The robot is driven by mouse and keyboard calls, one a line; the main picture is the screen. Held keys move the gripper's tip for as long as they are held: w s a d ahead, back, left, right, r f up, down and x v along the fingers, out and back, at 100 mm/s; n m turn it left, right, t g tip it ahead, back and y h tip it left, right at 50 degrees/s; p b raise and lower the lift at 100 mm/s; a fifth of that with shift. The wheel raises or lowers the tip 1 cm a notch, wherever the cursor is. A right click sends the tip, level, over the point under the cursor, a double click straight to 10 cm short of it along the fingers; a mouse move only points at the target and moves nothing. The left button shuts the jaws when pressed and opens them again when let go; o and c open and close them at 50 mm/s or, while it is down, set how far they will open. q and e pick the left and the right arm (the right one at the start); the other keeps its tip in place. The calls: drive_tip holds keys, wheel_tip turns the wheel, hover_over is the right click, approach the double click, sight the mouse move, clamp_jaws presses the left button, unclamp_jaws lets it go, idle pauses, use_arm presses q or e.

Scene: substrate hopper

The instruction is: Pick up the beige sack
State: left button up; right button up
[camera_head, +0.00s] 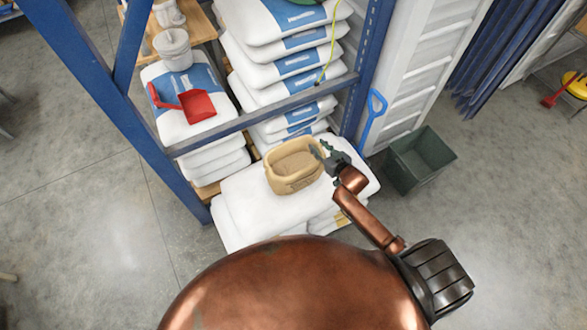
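The beige sack (292,182) is open at the top, with a brown fill showing inside. It stands upright on a low stack of white bags (245,207) in front of the blue rack. My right gripper (319,150) is at the right rim of the sack, with its small dark fingers pointing up and left. I cannot tell whether the fingers touch the rim or are closed on it. My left gripper is not in view.
A blue rack beam (262,115) runs just behind the sack. Stacked white bags (285,65), a red scoop (196,104) and a white bucket (174,50) sit beyond it. A green bin (420,160) and a blue-handled tool (374,110) stand right.

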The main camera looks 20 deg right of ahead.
drive_tip(key=shift+w, duration=0.1)
drive_tip(key=shift+c, duration=0.5)
clamp_jaws()
idle(0.3)
drive_tip(key=shift+w+r, duration=0.1)
